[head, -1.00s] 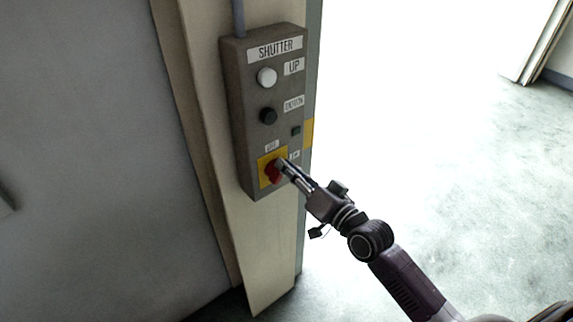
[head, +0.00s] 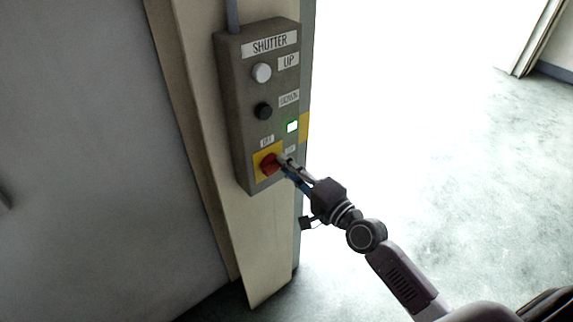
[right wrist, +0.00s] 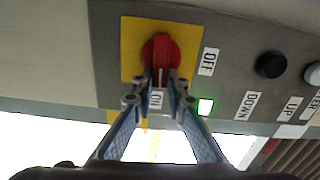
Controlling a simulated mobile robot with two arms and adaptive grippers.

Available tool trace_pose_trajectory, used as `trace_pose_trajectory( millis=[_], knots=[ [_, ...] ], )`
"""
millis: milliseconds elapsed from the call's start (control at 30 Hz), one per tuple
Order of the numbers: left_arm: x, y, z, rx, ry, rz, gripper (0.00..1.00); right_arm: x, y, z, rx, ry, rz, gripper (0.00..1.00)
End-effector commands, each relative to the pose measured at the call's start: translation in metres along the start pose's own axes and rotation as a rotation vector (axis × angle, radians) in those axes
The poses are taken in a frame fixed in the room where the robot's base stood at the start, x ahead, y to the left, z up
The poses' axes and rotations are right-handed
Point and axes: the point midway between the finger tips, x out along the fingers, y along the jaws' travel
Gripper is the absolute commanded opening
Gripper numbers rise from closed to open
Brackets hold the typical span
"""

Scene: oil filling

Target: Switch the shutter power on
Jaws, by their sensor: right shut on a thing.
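The grey shutter control box (head: 243,110) is fixed to a post in the head view. Its red rotary power switch (head: 268,163) sits on a yellow plate near the bottom. In the right wrist view the switch (right wrist: 161,52) has its handle pointing toward the ON label (right wrist: 155,99), away from the OFF label (right wrist: 209,62). The indicator light (head: 292,127) glows green; it also shows lit in the right wrist view (right wrist: 205,106). My right gripper (head: 284,163) is shut on the switch handle, its fingertips (right wrist: 160,80) on either side. My left gripper is not in view.
A white UP button (head: 261,72) and a black DOWN button (head: 263,111) sit above the switch. A pale post (head: 250,240) carries the box. A grey wall panel (head: 90,150) is at left. The bright doorway and floor at right are clear.

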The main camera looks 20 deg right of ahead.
Motion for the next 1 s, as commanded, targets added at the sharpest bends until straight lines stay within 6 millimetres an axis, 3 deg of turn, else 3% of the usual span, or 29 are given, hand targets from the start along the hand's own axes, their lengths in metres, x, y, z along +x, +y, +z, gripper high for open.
trace_pose_trajectory(
  millis=[733,767,800,900,1000],
  knots=[
    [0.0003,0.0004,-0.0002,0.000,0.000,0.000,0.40,0.0001,0.0016,-0.0004,0.083,0.001,-0.001,0.00],
    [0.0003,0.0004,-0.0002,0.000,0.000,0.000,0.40,0.0001,0.0017,-0.0003,0.083,0.001,-0.001,0.16],
    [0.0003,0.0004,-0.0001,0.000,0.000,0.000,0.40,0.0001,0.0016,-0.0003,0.082,0.001,-0.001,0.20],
    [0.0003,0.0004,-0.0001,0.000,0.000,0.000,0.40,0.0001,0.0017,-0.0002,0.082,0.000,0.000,0.30],
    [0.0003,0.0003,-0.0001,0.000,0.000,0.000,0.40,0.0001,0.0018,-0.0001,0.081,0.000,0.000,0.30]
  ],
)
